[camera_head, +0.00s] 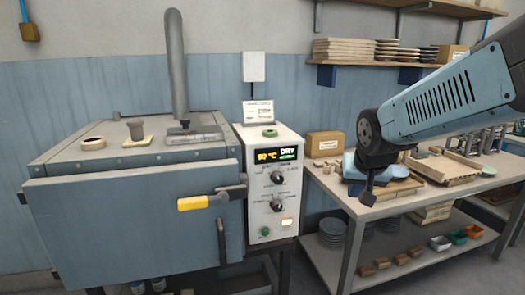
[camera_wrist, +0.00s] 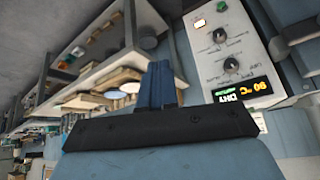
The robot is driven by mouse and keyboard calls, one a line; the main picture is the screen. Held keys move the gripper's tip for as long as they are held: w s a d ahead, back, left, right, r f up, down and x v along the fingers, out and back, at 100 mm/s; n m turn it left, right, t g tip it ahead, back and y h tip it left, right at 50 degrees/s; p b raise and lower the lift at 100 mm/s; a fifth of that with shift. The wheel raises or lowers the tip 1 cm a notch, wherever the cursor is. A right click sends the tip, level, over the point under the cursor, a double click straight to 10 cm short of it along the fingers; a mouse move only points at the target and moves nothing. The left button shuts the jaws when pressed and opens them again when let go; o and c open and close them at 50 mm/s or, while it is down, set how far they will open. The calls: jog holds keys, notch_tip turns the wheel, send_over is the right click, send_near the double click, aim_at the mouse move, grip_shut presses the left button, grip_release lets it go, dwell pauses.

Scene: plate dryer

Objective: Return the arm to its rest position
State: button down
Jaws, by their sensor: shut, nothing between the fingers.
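My gripper (camera_head: 368,198) hangs at the end of my blue-grey arm, which reaches in from the right. It is in front of the near left part of the workbench top, and I cannot tell its exact height above it. In the wrist view, the blue fingers of my gripper (camera_wrist: 157,84) are together with nothing between them. The plate dryer (camera_head: 140,220) stands at the left, apart from my gripper. Its front door looks shut, with a yellow-gripped handle (camera_head: 205,201).
The control panel (camera_head: 272,185) reads DRY and also shows in the wrist view (camera_wrist: 225,50). The workbench (camera_head: 375,208) at right carries plates, boards and a cardboard box (camera_head: 325,145). Its lower shelf holds plates, blocks and small bins. A wall shelf (camera_head: 400,65) hangs above.

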jog(key=s+r, duration=0.2)
jog(key=s, duration=0.4)
jog(key=s+d+r+n, duration=0.1)
jog(key=s+r, duration=0.1)
jog(key=s, duration=0.5)
jog(key=shift+s+d+r+n+g, duration=0.25)
jog(key=shift+r+n+g, duration=0.05)
jog(key=shift+g, duration=0.1)
